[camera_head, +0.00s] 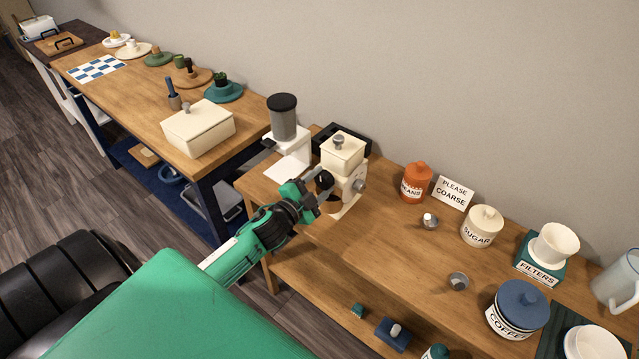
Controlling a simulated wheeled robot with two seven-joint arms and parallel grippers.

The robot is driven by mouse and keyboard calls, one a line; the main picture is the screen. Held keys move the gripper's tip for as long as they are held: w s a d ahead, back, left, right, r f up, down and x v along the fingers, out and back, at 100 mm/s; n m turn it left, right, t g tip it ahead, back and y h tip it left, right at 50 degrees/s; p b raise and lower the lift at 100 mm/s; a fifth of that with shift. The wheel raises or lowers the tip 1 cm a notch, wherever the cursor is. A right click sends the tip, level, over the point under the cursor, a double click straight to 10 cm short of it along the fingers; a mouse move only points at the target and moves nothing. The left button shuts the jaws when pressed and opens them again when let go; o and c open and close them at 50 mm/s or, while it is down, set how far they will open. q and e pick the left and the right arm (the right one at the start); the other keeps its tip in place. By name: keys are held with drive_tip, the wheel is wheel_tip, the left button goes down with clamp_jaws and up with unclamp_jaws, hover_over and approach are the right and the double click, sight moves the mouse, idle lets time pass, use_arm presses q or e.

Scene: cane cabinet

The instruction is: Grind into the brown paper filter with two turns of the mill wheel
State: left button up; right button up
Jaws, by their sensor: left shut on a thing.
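The cream mill (343,157) stands on the wooden counter, with a lidded box on top and a metal knob on its right side. My left gripper (320,186) is at the mill's front left, shut on a dark round part that looks like the mill wheel (325,179). The fingers hide much of this part. A small brown patch (334,207) shows low in the mill, below the fingers; I cannot tell if it is the brown paper filter. My right gripper is not in view.
A white grinder (288,135) with a grey hopper stands left of the mill. To the right are an orange beans jar (415,183), a "please coarse" card (454,192), a sugar jar (482,226), a filters holder (539,270) and a blue-lidded coffee jar (516,311).

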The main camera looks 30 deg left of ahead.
use_arm(q)
drive_tip(key=o, duration=0.9)
drive_tip(key=shift+o, duration=0.3)
drive_tip(key=shift+s+f, duration=0.1)
drive_tip(key=shift+s, duration=0.6)
drive_tip(key=s+a+b, duration=0.1)
drive_tip(key=s+b, duration=0.2)
drive_tip(key=s, duration=0.9)
drive_tip(key=shift+s, duration=0.2)
drive_tip(key=shift+a, duration=0.1)
